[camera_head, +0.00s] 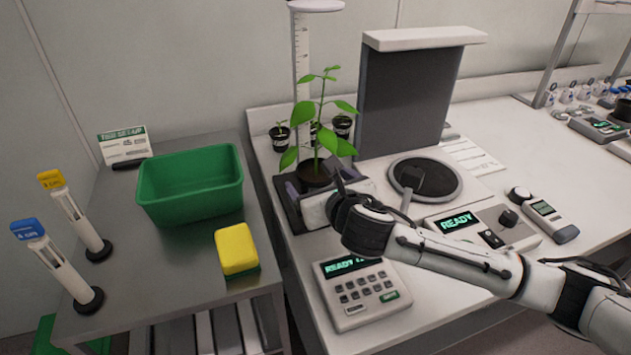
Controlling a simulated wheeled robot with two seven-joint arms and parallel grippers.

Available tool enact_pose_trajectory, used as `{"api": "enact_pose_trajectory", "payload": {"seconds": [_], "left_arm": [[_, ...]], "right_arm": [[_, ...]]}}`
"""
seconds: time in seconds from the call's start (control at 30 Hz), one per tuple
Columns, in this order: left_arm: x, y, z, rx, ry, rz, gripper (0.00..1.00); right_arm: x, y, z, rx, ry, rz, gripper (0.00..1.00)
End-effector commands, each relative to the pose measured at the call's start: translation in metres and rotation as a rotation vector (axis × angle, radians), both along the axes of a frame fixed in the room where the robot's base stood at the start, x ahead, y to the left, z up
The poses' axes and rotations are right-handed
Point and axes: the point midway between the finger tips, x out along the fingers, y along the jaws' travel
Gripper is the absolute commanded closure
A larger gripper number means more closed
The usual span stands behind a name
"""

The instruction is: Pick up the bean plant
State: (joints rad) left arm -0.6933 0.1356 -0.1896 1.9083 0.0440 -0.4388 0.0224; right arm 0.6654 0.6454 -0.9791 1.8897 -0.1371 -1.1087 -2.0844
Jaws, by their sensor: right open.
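The bean plant (321,112) stands upright in a small dark pot (313,175) at the left end of the white bench. It has a thin green stem and several broad leaves. My right gripper (314,188) is low at the pot, with its arm coming in from the right. Its jaws are open and seem to lie on either side of the pot. The pot's lower part is hidden, and I cannot tell whether the jaws touch it. My left gripper is out of view.
A height ruler (302,70) and smaller potted plants (342,125) stand close behind. A keypad device (360,292) is in front, and a round dark plate (425,178) is to the right. A green bin (190,184) and yellow sponge (236,249) are on the left metal table.

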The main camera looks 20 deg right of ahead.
Motion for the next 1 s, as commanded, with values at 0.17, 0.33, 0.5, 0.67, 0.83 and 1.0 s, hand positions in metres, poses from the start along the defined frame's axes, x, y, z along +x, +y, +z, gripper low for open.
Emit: {"api": "enact_pose_trajectory", "payload": {"seconds": [0.17, 0.33, 0.5, 0.67, 0.83, 1.0], "left_arm": [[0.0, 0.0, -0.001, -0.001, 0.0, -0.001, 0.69], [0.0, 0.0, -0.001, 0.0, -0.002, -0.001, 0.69], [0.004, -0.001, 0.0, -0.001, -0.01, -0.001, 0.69], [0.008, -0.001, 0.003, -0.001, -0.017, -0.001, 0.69], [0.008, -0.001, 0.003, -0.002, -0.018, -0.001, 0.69], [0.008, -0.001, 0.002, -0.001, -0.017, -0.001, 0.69]], "right_arm": [[0.014, -0.005, -0.011, -0.001, 0.002, -0.002, 0.16], [0.035, -0.009, -0.025, 0.001, 0.001, -0.001, 0.16], [0.046, -0.009, -0.029, 0.001, 0.001, 0.0, 0.16], [0.046, -0.009, -0.029, 0.0, 0.0, 0.001, 0.16], [0.046, -0.009, -0.029, 0.0, 0.001, 0.001, 0.34], [0.046, -0.009, -0.029, 0.0, 0.001, 0.001, 0.63]]}}
